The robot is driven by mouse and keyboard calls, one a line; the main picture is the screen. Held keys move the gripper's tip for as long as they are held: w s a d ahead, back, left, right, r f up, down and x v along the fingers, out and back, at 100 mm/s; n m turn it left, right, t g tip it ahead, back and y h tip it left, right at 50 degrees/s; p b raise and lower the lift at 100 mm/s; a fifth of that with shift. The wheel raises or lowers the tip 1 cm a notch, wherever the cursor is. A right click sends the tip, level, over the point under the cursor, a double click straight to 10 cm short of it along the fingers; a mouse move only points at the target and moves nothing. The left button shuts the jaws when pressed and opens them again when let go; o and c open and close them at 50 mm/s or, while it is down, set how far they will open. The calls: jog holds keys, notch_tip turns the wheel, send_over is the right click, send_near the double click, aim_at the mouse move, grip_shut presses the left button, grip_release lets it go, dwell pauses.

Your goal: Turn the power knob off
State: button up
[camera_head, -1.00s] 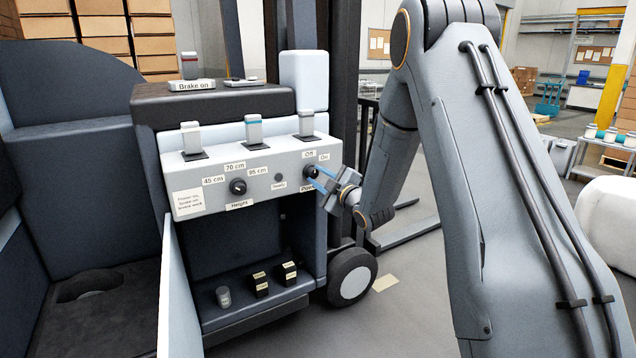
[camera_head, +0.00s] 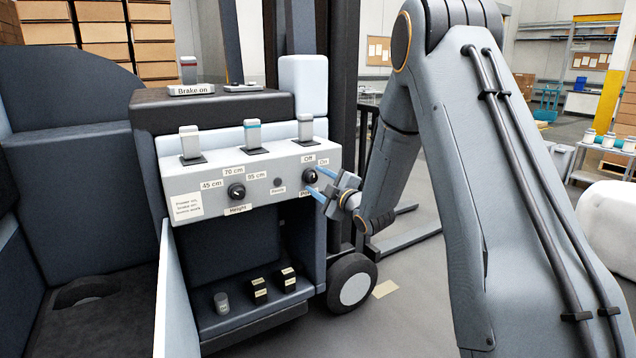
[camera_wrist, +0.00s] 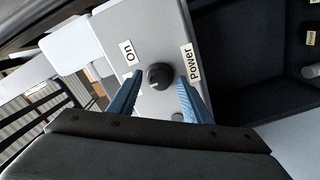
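The power knob (camera_head: 310,176) is a small round black knob at the right end of the light grey control panel, between the "Off" and "On" labels above and a partly hidden "Power" label below. In the wrist view the knob (camera_wrist: 159,76) stands between and just beyond the two blue fingertips, with the "On" label on one side and "Power" on the other. My gripper (camera_head: 315,182) is open, its fingers apart and pointing at the panel. In the wrist view my gripper (camera_wrist: 153,88) has visible gaps on both sides of the knob.
The height knob (camera_head: 236,191) sits to the left on the same panel. Three levers, one of them the middle lever (camera_head: 253,132), rise from the panel's top edge. A "Brake on" switch (camera_head: 190,88) is on the dark top. Small dark blocks (camera_head: 259,290) sit on the lower shelf.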

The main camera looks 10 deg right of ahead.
jog(key=v, duration=0.7)
jog(key=shift+s+d+b, duration=0.15)
jog(key=shift+s+b, duration=0.2)
jog(key=shift+b, duration=0.05)
